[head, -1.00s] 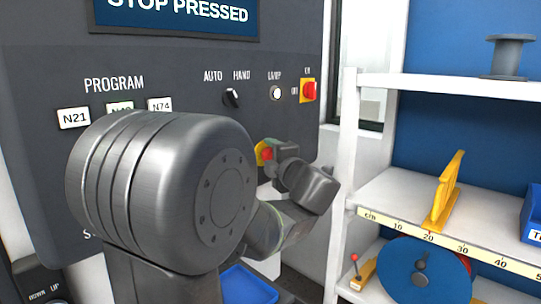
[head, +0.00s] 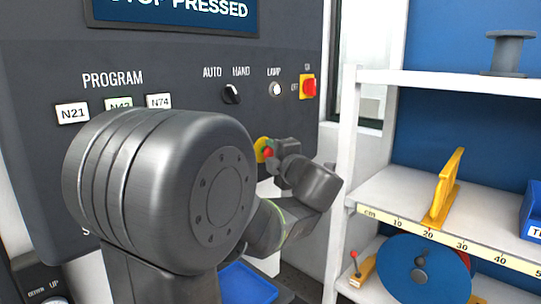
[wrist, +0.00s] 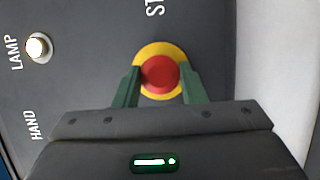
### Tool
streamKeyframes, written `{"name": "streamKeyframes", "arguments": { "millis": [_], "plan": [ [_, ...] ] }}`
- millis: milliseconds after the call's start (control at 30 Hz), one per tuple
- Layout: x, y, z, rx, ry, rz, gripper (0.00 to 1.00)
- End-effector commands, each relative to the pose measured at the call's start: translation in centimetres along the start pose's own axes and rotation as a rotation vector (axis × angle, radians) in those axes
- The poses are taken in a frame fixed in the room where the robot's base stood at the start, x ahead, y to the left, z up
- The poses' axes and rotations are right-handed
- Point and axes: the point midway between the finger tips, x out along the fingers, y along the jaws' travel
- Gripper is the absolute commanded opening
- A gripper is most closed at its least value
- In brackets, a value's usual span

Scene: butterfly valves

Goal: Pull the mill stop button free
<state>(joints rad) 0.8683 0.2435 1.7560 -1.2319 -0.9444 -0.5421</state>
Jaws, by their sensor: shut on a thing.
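The mill stop button is a round red knob (wrist: 160,76) on a yellow disc (wrist: 158,49) on the dark panel. In the head view the red knob (head: 268,152) and yellow disc (head: 259,148) show partly beside my gripper (head: 274,151). In the wrist view my gripper (wrist: 160,83) has its two green fingers on either side of the red knob, shut on it. The screen (head: 185,12) at the top of the panel reads "STOP PRESSED", its top cut off.
The panel also has an AUTO/HAND switch (head: 232,94), a lamp button (head: 276,89), a red-and-yellow switch (head: 308,87) and program labels such as N21 (head: 72,113). White shelves (head: 440,85) stand to the right. A blue bin (head: 246,285) lies below.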

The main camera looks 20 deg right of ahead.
Motion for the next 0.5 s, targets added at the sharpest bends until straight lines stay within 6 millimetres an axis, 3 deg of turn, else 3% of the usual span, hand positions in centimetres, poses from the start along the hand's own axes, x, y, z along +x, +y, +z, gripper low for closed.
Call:
{"name": "streamKeyframes", "arguments": {
  "millis": [100,133,233,500],
  "plan": [
    [-0.02,-0.12,0.04,0.002,-0.002,-0.002,0.0],
    [-0.02,-0.13,0.04,0.002,-0.002,-0.002,0.41],
    [-0.01,-0.12,0.05,0.003,-0.002,-0.002,0.59],
    [-0.04,-0.08,0.04,0.002,-0.002,-0.001,0.59]
  ]
}}
